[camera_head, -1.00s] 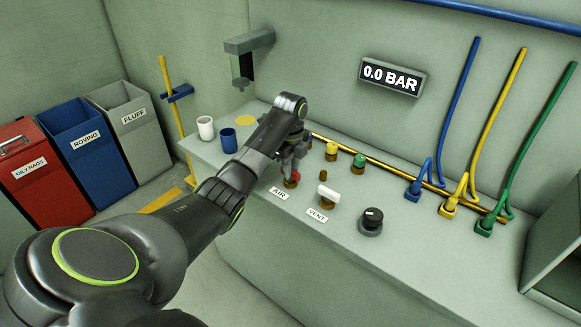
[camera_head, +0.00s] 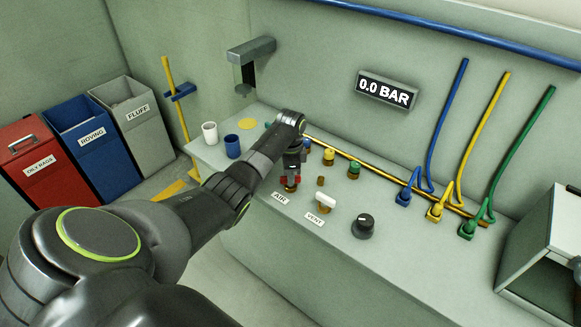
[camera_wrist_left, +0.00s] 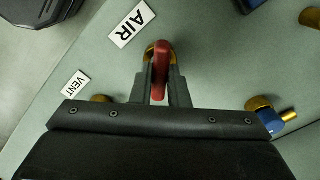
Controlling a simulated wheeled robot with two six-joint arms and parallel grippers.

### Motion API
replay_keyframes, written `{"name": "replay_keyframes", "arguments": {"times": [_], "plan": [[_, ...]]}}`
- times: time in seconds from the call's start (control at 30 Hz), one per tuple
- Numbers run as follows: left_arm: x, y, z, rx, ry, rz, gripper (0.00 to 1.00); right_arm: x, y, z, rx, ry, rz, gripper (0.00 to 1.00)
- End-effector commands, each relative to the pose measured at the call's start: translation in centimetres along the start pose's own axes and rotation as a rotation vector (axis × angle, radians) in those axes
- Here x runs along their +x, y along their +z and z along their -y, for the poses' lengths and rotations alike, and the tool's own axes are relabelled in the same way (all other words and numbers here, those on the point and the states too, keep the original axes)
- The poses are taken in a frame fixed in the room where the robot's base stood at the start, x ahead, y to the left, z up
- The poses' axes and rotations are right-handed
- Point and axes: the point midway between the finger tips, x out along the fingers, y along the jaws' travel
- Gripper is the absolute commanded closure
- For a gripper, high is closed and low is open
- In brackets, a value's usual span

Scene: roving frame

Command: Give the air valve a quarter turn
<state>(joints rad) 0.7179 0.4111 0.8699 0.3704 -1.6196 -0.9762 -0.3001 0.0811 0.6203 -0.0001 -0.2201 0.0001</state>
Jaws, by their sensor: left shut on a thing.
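The air valve has a red lever handle on a brass base and stands behind the AIR label (camera_head: 280,198) on the bench. In the left wrist view the red handle (camera_wrist_left: 160,68) lies between the two fingers of my left gripper (camera_wrist_left: 159,92), which is shut on it. In the head view my left gripper (camera_head: 291,176) reaches down over the valve and hides most of it; only bits of red show. The pressure display (camera_head: 387,90) reads 0.0 BAR. My right gripper is not in view.
The white-handled VENT valve (camera_head: 325,202) and a black knob (camera_head: 363,225) stand to the right on the bench (camera_head: 400,265). Yellow and green fittings sit behind. Blue, yellow and green hoses (camera_head: 487,140) run up the wall.

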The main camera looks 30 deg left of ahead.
Motion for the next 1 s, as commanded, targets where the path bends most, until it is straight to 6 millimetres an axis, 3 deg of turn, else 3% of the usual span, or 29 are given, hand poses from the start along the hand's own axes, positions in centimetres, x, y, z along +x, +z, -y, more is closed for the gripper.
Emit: {"name": "replay_keyframes", "arguments": {"times": [0.03, 0.4, 1.0], "plan": [[-0.5, 0.0, 0.0, -0.045, 0.001, 0.001, 1.00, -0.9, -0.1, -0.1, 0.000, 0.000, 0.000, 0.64], [-0.4, -0.1, 0.0, -0.394, -0.001, 0.000, 1.00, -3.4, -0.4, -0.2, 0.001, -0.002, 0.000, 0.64], [-0.2, 0.0, 0.1, -0.774, -0.003, -0.001, 1.00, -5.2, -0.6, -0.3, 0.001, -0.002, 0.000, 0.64]]}}
